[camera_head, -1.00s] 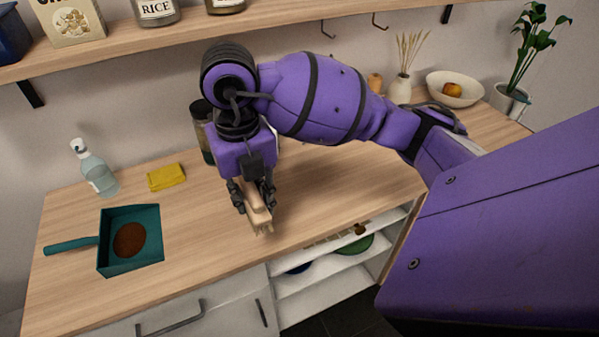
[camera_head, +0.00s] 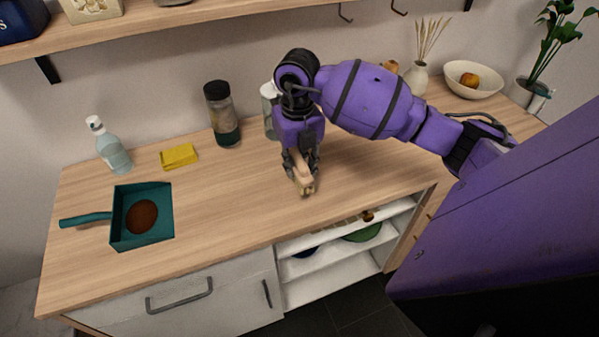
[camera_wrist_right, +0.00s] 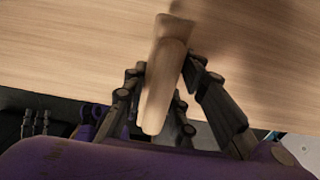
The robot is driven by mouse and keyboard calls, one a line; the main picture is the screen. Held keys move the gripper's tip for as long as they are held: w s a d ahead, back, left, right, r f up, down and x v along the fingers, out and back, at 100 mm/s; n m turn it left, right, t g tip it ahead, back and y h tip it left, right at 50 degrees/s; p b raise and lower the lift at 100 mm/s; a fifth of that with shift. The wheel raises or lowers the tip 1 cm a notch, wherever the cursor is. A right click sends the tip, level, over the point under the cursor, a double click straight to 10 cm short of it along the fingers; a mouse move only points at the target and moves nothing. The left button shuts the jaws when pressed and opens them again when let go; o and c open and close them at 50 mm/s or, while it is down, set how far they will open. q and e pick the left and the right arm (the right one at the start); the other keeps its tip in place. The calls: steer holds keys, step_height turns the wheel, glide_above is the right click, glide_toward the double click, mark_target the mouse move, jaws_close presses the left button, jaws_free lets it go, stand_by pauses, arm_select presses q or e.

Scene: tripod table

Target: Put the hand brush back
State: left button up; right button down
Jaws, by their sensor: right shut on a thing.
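The hand brush (camera_head: 304,180) has a light wooden body and is held in my right gripper (camera_head: 300,166) over the middle of the wooden counter. In the right wrist view the brush (camera_wrist_right: 166,75) sits between the dark fingers of the gripper (camera_wrist_right: 163,98), which are shut on it. Its bristles are mostly hidden; I cannot tell whether it touches the counter. My left gripper is not in view.
A spray bottle (camera_head: 109,148), yellow sponge (camera_head: 179,157) and dark-lidded jar (camera_head: 222,115) stand along the back left. A vase (camera_head: 416,79) and bowl (camera_head: 474,88) are at the back right. Open shelves (camera_head: 335,268) lie below the counter. Hooks (camera_head: 398,8) hang under the wall shelf.

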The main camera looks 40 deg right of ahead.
mark_target(300, 154)
steer(key=shift+w+d+f, duration=0.1)
steer(key=shift+d+f, duration=0.1)
steer(key=shift+f, duration=0.05)
steer(key=shift+w+d+f, duration=0.1)
steer(key=shift+d+f, duration=0.05)
steer(key=shift+f, duration=1.55)
steer(key=shift+f, duration=0.1)
steer(key=c, duration=1.4)
jaws_free()
steer(key=shift+c, duration=0.2)
step_height(300, 154, up, 12)
steer(key=shift+r, duration=0.15)
